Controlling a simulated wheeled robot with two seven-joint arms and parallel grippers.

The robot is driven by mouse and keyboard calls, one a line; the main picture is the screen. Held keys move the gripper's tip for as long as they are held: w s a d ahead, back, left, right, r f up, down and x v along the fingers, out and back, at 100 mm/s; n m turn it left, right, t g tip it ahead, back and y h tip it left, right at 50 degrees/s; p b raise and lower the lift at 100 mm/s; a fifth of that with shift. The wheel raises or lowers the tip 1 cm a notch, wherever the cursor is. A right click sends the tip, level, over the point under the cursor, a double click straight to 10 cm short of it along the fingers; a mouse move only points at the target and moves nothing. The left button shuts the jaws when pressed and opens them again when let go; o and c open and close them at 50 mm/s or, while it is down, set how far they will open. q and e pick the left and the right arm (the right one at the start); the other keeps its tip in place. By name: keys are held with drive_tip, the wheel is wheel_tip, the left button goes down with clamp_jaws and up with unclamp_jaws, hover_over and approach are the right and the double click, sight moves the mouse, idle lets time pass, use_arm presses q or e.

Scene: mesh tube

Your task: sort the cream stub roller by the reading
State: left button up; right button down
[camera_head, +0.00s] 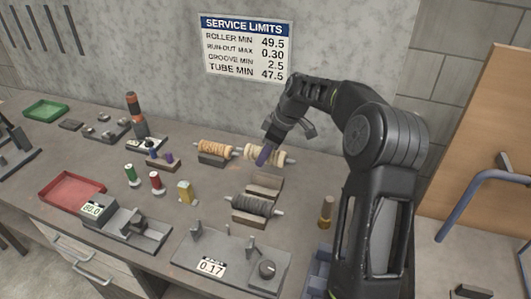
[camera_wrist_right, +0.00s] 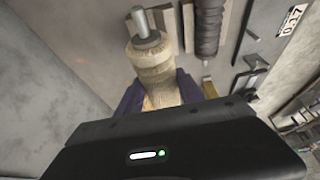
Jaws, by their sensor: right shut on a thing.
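The cream stub roller (camera_head: 280,157) has a pale ribbed body and metal stub ends. My right gripper (camera_head: 264,154) is shut on it above the back of the bench. In the right wrist view the roller (camera_wrist_right: 151,58) sits between the purple fingers of the gripper (camera_wrist_right: 168,95), one metal stub pointing away; its lower part is hidden by the gripper body. A dial-gauge fixture (camera_head: 243,258) at the front reads 0.17. A measuring fixture (camera_head: 140,236) left of it reads 80.0. The wall sign (camera_head: 246,48) lists roller min 49.5 and run-out max 0.30. My left gripper is out of view.
A tan roller (camera_head: 214,146) rests on a cradle at the back. A dark roller (camera_head: 254,205) lies on another cradle, with an empty cradle (camera_head: 264,187) behind it. A red tray (camera_head: 72,189) and a green tray (camera_head: 45,110) are at left. Spools and small bottles stand mid-bench.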

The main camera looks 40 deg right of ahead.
drive_tip(key=shift+f, duration=0.1)
drive_tip(key=shift+a+f+b, duration=0.1)
drive_tip(key=shift+f+b, duration=0.3)
drive_tip(key=shift+f, duration=0.05)
wheel_tip(320, 180, down, 5)
drive_tip(key=b, duration=0.3)
drive_tip(key=shift+f+b, duration=0.7)
drive_tip(key=shift+f, duration=0.2)
drive_tip(key=shift+f+b, duration=0.8)
drive_tip(key=shift+b, duration=0.15)
idle(0.8)
drive_tip(key=shift+b, duration=0.3)
idle(0.9)
